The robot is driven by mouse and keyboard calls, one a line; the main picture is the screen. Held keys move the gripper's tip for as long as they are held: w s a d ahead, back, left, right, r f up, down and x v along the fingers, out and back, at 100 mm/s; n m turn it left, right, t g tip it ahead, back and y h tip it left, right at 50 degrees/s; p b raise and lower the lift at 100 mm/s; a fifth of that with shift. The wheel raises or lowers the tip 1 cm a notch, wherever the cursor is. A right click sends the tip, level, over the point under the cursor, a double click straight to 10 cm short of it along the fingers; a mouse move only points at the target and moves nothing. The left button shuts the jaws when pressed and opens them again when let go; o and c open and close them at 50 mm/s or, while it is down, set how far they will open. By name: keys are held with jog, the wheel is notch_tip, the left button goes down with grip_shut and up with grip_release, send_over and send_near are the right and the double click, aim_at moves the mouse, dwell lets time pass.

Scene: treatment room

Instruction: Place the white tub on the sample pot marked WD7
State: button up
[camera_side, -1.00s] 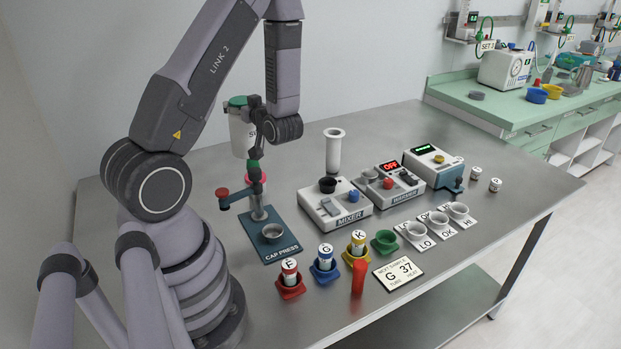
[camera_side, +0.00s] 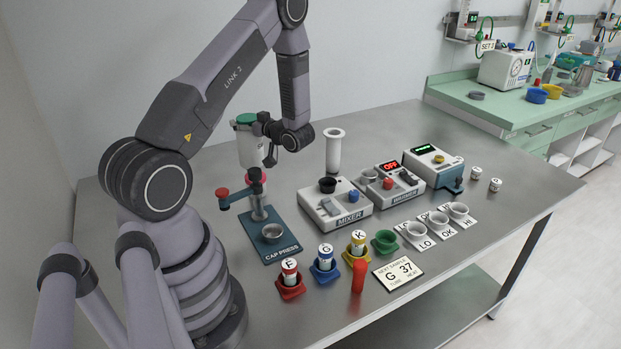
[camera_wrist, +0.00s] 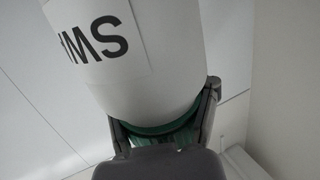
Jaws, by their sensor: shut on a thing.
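My gripper (camera_side: 262,130) is shut on a white container with a green cap (camera_side: 245,119), held in the air above the cap press. The container's white body (camera_side: 249,149) hangs below the cap, slightly tilted. In the wrist view the white body (camera_wrist: 130,55) fills the upper middle, with dark letters ending in "MS", and the gripper's fingers (camera_wrist: 165,115) are on both sides of its green end. No pot that reads WD7 can be made out. Two small white pots (camera_side: 476,173) (camera_side: 495,184) stand at the table's right, their marks too small to read.
The cap press (camera_side: 283,249) stands below the container. The mixer (camera_side: 347,217), warmer (camera_side: 402,195) and a teal-white device (camera_side: 430,165) are to its right. Tubes F, G and K in coloured holders, a green cup (camera_side: 385,242) and a card (camera_side: 398,273) line the front.

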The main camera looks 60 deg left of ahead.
jog(key=shift+w+a+f, duration=0.2)
jog(key=shift+a+f, duration=0.05)
jog(key=shift+f, duration=0.05)
jog(key=f, duration=0.4)
jog(key=shift+w+a, duration=0.25)
jog(key=shift+a, duration=0.1)
jog(key=o, duration=1.4)
jog(key=shift+f, duration=0.1)
